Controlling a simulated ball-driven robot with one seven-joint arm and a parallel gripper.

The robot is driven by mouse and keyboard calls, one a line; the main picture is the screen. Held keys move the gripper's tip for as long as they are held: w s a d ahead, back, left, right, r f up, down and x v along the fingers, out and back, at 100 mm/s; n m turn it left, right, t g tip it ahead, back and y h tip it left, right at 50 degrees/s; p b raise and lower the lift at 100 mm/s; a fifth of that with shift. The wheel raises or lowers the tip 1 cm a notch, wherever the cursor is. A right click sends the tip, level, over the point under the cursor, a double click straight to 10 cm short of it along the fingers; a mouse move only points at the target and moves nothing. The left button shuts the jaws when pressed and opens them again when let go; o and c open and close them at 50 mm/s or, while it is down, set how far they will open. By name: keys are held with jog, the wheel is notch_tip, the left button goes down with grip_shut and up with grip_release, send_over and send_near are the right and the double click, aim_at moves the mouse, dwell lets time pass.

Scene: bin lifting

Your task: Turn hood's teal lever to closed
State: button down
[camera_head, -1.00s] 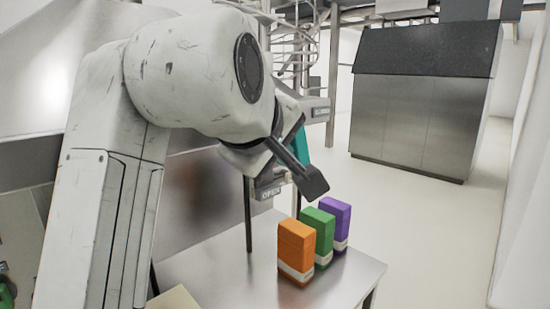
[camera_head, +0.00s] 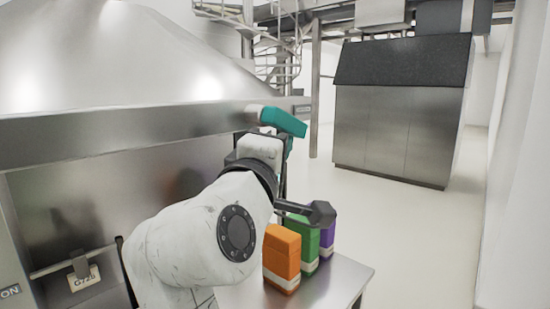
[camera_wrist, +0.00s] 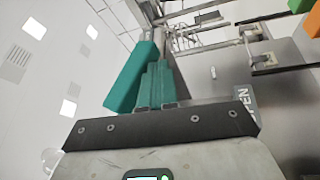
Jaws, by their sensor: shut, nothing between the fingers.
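The teal lever (camera_head: 283,121) is at the right end of the metal hood (camera_head: 130,127) in the head view, sloping gently down to the right. In the wrist view the lever (camera_wrist: 131,80) is a wide teal bar just left of my fingers. My gripper (camera_wrist: 158,67) has narrow teal fingers, shut and empty, close beside the lever; I cannot tell whether they touch it. In the head view my white arm reaches up to the lever from below and hides part of the area under it.
Orange (camera_head: 282,258), green (camera_head: 306,245) and purple (camera_head: 327,233) boxes stand on a metal table (camera_head: 335,285) below my wrist. A large steel cabinet (camera_head: 395,125) stands behind on the right. The floor between the table and cabinet is clear.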

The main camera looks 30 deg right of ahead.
jog(key=shift+w+d+r+n+t+h+b, duration=0.15)
jog(key=shift+d+r+n+t+h+b, duration=0.1)
jog(key=shift+d+n+t+h, duration=0.25)
jog(key=shift+w+d+r+n+t+h+b, duration=0.1)
jog(key=shift+d+r+n+t+h+b, duration=0.15)
jog(key=shift+t, duration=0.45)
